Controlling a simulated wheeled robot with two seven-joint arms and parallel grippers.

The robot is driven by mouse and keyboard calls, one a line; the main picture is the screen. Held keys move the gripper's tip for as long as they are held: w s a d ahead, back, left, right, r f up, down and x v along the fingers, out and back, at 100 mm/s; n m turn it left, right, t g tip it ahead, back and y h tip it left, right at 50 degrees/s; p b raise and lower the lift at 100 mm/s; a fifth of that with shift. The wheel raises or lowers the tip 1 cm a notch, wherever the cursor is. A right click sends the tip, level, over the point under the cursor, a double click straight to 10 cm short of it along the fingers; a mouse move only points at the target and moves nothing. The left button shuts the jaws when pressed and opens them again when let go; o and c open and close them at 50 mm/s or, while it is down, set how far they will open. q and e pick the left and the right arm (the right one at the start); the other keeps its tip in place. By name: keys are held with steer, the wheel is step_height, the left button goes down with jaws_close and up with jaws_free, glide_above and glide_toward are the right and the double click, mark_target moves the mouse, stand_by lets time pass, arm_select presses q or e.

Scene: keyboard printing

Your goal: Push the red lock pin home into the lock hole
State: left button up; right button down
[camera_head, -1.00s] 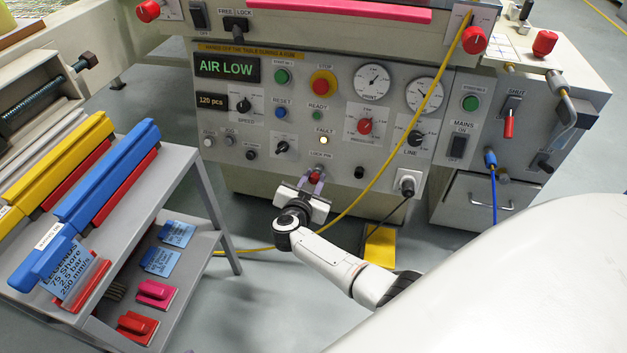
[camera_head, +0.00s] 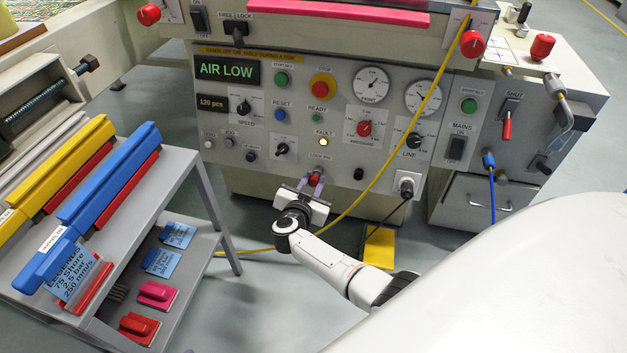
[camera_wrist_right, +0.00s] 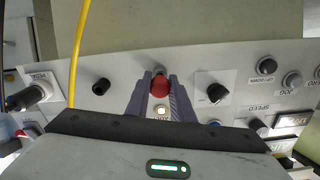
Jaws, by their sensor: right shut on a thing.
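The red lock pin (camera_head: 315,178) is at the lower middle of the machine's front panel, under the "LOCK PIN" label. My right gripper (camera_head: 312,184) reaches up to it from below and is shut on it. In the right wrist view the red pin head (camera_wrist_right: 160,87) sits between the two purple-grey fingers (camera_wrist_right: 160,95). The lock hole is hidden behind the pin and fingers, so I cannot tell how deep the pin sits. My left gripper is not in view.
The control panel (camera_head: 215,130) holds knobs, buttons and gauges close around the pin. A yellow hose (camera_head: 400,125) crosses down its right side, and a grey plug (camera_head: 407,185) sits right of the pin. A shelf cart (camera_head: 190,180) stands at left.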

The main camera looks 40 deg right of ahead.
steer(key=shift+w+d, duration=0.1)
steer(key=shift+d, duration=0.1)
stand_by(0.5)
steer(key=c, duration=1.5)
jaws_free()
steer(key=shift+o, duration=0.2)
steer(key=shift+a+r, duration=0.1)
steer(key=shift+a, duration=0.1)
steer(key=p+v, duration=0.4)
steer(key=v, duration=0.1)
steer(key=shift+d, duration=0.1)
steer(key=shift+s+a+p, duration=0.2)
steer(key=shift+s+p, duration=0.05)
steer(key=shift+p, duration=0.1)
steer(key=shift+a, duration=0.1)
